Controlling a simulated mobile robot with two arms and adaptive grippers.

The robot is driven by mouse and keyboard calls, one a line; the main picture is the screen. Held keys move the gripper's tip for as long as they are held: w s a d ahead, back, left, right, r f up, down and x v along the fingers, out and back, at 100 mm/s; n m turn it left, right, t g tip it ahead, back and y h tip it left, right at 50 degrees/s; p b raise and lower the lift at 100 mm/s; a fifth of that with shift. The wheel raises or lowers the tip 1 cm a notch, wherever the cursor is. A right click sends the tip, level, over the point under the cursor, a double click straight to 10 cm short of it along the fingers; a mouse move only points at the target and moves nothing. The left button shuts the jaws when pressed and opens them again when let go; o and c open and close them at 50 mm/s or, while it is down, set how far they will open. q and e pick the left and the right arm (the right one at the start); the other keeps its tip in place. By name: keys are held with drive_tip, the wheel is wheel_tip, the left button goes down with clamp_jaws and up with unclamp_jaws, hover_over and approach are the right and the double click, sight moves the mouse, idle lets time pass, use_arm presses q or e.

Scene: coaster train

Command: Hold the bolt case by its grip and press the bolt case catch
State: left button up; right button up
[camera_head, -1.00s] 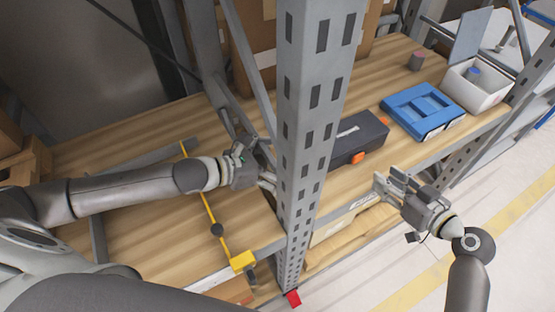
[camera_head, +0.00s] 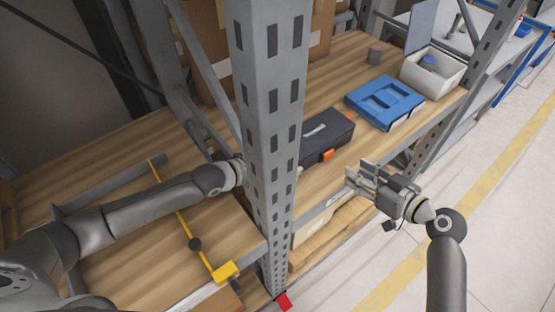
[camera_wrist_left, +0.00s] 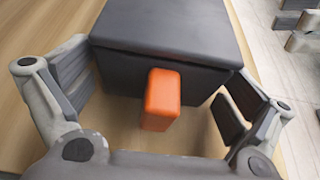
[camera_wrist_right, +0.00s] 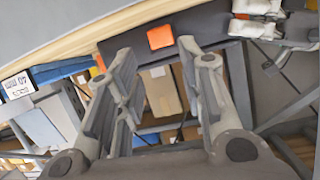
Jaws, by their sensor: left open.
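The dark grey bolt case (camera_head: 326,138) lies on the wooden shelf behind the post. An orange catch (camera_head: 328,155) sits on its front face; an orange square on a dark face also shows in the right wrist view (camera_wrist_right: 160,37). In the left wrist view an orange block, apparently the grip (camera_wrist_left: 160,98), sticks out from the case's near end. My left gripper (camera_wrist_left: 155,100) is open, with its fingers on either side of this block, not closed on it. The post hides it in the head view. My right gripper (camera_head: 362,178) is open and empty in front of the shelf edge.
A grey perforated post (camera_head: 268,110) stands between my arms. A blue case (camera_head: 385,100) and a white bin (camera_head: 434,75) lie right of the bolt case. A yellow bar (camera_head: 190,225) crosses the left shelf. The floor on the right is clear.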

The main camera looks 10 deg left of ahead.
use_arm(q)
drive_tip(key=c, duration=1.1)
use_arm(e)
drive_tip(key=shift+c, duration=0.4)
drive_tip(key=shift+d+m, duration=0.1)
drive_tip(key=shift+m, duration=0.2)
drive_tip(key=c, duration=0.5)
drive_tip(key=shift+s+d+m, duration=0.1)
drive_tip(key=shift+d+m, duration=0.05)
drive_tip(key=shift+m, duration=0.25)
clamp_jaws()
drive_tip(key=d+m, duration=0.1)
drive_tip(key=m, duration=0.4)
drive_tip(key=s+d+m, duration=0.1)
drive_tip(key=d+m, duration=0.1)
drive_tip(key=m, duration=0.3)
drive_tip(key=s+d+m, duration=0.1)
drive_tip(key=m, duration=0.3)
drive_tip(key=shift+d+m+y, duration=0.4)
